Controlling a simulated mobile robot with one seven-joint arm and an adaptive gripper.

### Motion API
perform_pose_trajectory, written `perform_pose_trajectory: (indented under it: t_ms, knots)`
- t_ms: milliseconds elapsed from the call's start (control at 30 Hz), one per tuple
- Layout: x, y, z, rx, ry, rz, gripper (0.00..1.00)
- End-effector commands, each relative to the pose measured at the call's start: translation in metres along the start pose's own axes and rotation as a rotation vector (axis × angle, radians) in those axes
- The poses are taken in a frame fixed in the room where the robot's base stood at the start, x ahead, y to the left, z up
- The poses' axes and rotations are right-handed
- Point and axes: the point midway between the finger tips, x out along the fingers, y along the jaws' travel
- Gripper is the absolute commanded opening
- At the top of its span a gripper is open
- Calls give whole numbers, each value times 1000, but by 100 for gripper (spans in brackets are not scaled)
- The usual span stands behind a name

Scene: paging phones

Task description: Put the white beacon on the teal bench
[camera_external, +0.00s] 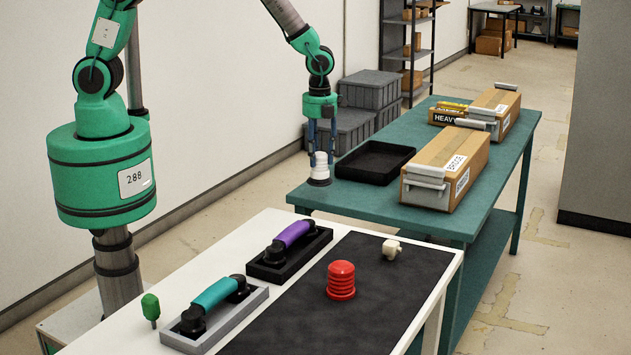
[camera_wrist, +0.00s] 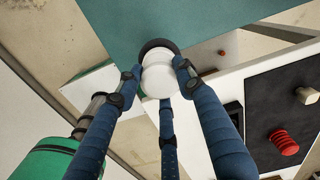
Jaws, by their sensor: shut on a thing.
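The white beacon (camera_external: 320,167), with a ribbed body and a dark base, is upright at the near left corner of the teal bench (camera_external: 340,198). My gripper (camera_external: 321,155) points down from above and is shut on the beacon. In the wrist view my gripper (camera_wrist: 157,73) has blue fingers around the white beacon (camera_wrist: 157,80), and the bench (camera_wrist: 200,25) lies beyond it. I cannot tell whether the dark base touches the bench top.
A black tray (camera_external: 374,175) stands just right of the beacon. Cardboard boxes (camera_external: 465,152) fill the bench's right side. In front, a white table (camera_external: 270,228) holds a red beacon (camera_external: 341,280), a cream part (camera_external: 391,248), a green part (camera_external: 151,307) and purple (camera_external: 294,234) and teal (camera_external: 215,293) handsets.

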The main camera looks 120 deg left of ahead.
Motion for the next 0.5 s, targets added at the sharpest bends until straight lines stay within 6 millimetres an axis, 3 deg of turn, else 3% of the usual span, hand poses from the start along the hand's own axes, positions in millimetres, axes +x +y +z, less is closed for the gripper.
perform_pose_trajectory:
  t_ms: [200, 500]
  knots:
    - [3, 20, 21, -44, 0, -2, 0]
    - [3, 23, 24, -50, 0, -1, 0]
